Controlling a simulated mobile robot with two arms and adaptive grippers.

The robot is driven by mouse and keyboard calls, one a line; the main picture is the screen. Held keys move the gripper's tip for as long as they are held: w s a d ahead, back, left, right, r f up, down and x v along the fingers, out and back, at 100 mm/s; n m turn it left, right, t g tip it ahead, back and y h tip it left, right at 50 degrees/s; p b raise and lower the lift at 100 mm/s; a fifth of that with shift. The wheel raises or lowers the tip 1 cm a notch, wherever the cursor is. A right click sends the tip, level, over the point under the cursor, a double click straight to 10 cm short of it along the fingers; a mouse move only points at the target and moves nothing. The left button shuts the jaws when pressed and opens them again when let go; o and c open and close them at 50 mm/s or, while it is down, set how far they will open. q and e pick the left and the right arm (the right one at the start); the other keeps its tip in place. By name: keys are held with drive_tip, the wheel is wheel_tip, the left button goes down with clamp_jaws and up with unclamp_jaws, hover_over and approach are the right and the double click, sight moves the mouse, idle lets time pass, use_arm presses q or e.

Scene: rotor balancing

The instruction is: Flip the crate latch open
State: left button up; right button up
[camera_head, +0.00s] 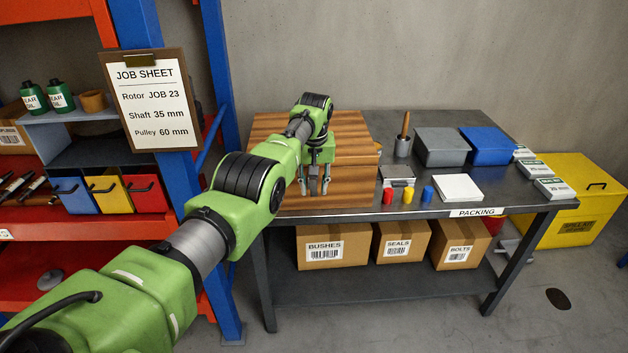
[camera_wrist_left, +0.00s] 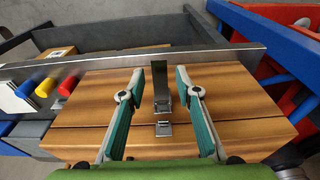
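The wooden crate (camera_head: 350,190) stands on the left end of the packing table, with dark and light brown stripes. In the left wrist view the crate (camera_wrist_left: 235,95) fills the middle. Its metal latch (camera_wrist_left: 162,92) is a narrow grey strip, with a small metal plate (camera_wrist_left: 164,129) just below it in the picture. My left gripper (camera_head: 314,188) is at the crate's front side. In the left wrist view my left gripper (camera_wrist_left: 159,78) is open, its two green-padded fingers apart on either side of the latch. I cannot tell whether they touch the crate. My right gripper is not in view.
The table (camera_head: 400,125) carries a grey bin (camera_head: 441,148), a blue bin (camera_head: 488,146), a pot with a wooden-handled tool (camera_head: 403,138) and small coloured pieces (camera_head: 407,195) right of the crate. A blue rack post (camera_head: 218,70) stands close at left.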

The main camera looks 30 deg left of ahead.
sight(314, 194)
use_arm(q)
wheel_tip(314, 194, up, 12)
drive_tip(key=s+d, duration=0.1)
drive_tip(key=shift+s, duration=0.3)
drive_tip(key=shift+f, duration=0.15)
idle(0.4)
